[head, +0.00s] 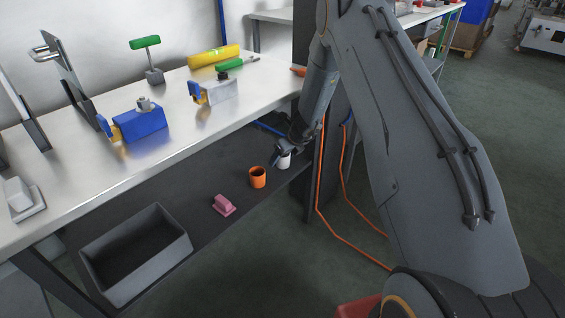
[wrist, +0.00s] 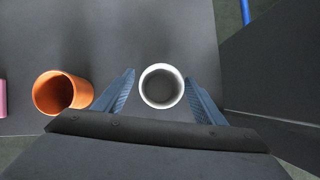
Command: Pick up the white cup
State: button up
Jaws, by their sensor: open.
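The white cup (wrist: 161,86) stands upright on the dark lower shelf, seen from above in the wrist view with its mouth open to me. My gripper (wrist: 161,88) is open, with one blue finger on each side of the cup and a small gap on both sides. In the head view the cup (head: 284,161) is partly hidden behind my gripper (head: 280,155). I cannot tell the exact height of the fingers against the cup.
An orange cup (wrist: 62,92) stands just left of my left finger. A pink block (head: 224,205) and a grey bin (head: 137,254) are further along the shelf (head: 190,190). The metal tabletop (head: 170,160) lies above, and a dark upright panel (wrist: 275,85) stands at the right.

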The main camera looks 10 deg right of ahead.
jog(key=shift+d, duration=0.1)
jog(key=c, duration=1.1)
jog(key=shift+o, duration=0.2)
jog(key=shift+r, duration=0.1)
